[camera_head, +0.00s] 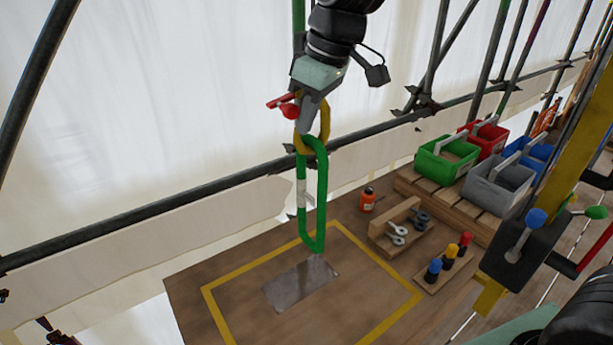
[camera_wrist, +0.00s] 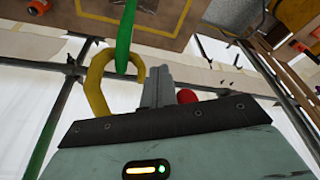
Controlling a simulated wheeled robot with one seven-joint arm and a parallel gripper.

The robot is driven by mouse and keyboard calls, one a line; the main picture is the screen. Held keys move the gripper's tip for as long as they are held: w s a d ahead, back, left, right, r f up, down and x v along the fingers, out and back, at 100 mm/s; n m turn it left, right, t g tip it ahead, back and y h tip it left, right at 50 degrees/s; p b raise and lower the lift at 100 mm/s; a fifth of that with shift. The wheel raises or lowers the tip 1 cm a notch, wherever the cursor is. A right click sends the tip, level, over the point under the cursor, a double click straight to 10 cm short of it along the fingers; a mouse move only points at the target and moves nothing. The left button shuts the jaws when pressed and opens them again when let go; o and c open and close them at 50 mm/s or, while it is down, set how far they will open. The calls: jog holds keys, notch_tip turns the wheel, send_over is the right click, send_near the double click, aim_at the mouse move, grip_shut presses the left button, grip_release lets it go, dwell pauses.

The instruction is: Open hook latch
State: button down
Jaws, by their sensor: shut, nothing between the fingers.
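A yellow hook (camera_head: 324,122) hangs in the air, with a green elongated link (camera_head: 321,195) hanging from it over the wooden table. The hook curves left of my fingers in the wrist view (camera_wrist: 97,88), with the green link (camera_wrist: 125,35) passing through it. A red latch lever (camera_head: 285,105) sticks out left of my gripper in the head view; its rounded end (camera_wrist: 187,96) shows right of my fingers in the wrist view. My gripper (camera_head: 304,127) is shut and empty, close beside the hook, hiding part of the hook and latch. Contact cannot be told.
A metal plate (camera_head: 300,284) lies inside a yellow outline on the table (camera_head: 240,310). An orange bottle (camera_head: 367,199), a wooden tool holder (camera_head: 385,232) and coloured bins (camera_head: 447,157) stand right. Scaffold tubes (camera_head: 220,172) run behind the hook. A black lever box (camera_head: 520,255) stands at right.

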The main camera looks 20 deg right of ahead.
jog(key=shift+w+r+p, duration=0.2)
jog(key=shift+r+p, duration=0.25)
jog(key=shift+r, duration=0.4)
jog(key=shift+d+r, duration=0.1)
jog(key=shift+r, duration=0.05)
jog(key=shift+r, duration=0.1)
